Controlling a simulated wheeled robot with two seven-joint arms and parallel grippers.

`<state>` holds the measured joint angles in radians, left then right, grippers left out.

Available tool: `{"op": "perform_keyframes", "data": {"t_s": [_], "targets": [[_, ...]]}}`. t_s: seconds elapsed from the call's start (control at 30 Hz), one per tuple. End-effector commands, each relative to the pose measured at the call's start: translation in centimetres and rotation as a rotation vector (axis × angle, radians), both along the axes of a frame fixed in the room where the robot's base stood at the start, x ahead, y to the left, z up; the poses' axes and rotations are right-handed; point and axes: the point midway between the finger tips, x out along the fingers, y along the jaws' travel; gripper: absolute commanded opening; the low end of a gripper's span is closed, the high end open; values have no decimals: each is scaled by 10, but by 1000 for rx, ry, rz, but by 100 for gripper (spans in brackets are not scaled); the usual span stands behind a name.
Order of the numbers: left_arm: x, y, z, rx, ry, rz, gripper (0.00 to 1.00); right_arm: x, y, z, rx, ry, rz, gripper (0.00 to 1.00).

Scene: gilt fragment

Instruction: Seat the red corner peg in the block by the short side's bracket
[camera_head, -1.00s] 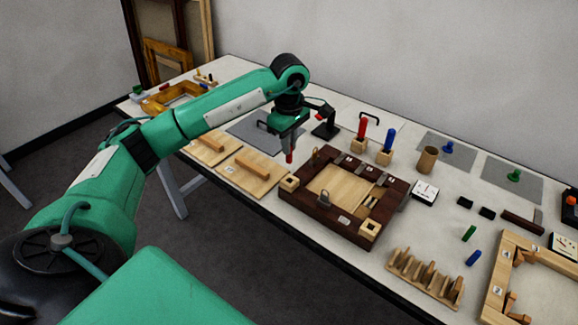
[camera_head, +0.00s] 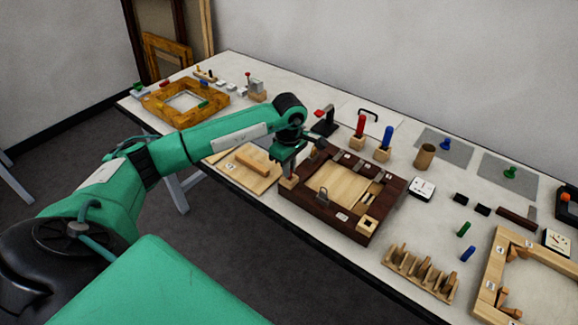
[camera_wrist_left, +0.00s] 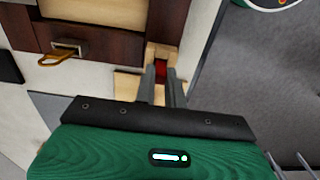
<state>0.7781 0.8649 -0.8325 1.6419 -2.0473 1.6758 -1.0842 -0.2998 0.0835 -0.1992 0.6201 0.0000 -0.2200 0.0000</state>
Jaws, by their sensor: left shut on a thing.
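My left gripper (camera_head: 287,172) is at the left corner of the dark wooden frame (camera_head: 343,227), right above the pale corner block (camera_head: 287,184). In the left wrist view its fingers (camera_wrist_left: 161,88) are shut on the red peg (camera_wrist_left: 161,70). Only a small part of the peg shows, between the fingers and against the block (camera_wrist_left: 164,50). The peg is hidden in the head view. I cannot tell how deep it sits in the block. A brass bracket (camera_wrist_left: 60,54) lies on the frame side beside this corner. My right gripper is out of view.
Another pale block (camera_head: 367,226) is at the frame's near corner. A standing red peg (camera_head: 360,126) and blue peg (camera_head: 387,137) are behind the frame. A slotted wooden rack (camera_head: 420,274) stands at the right front. A board (camera_head: 243,170) lies left of my gripper.

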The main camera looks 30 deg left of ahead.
Motion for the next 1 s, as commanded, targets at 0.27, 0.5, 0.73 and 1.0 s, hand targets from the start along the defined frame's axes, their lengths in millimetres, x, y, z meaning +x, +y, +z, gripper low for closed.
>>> {"op": "perform_keyframes", "data": {"t_s": [0.27, 0.5, 0.73, 1.0], "targets": [[0, 0, -2, 0, 0, 0, 33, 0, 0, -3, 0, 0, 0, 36], [0, 0, -1, 0, 0, 0, 33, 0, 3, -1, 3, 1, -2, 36], [1, 1, 23, 1, -6, -1, 33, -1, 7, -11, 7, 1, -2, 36], [1, 0, 80, 0, -5, 0, 33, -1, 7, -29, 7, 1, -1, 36]]}}
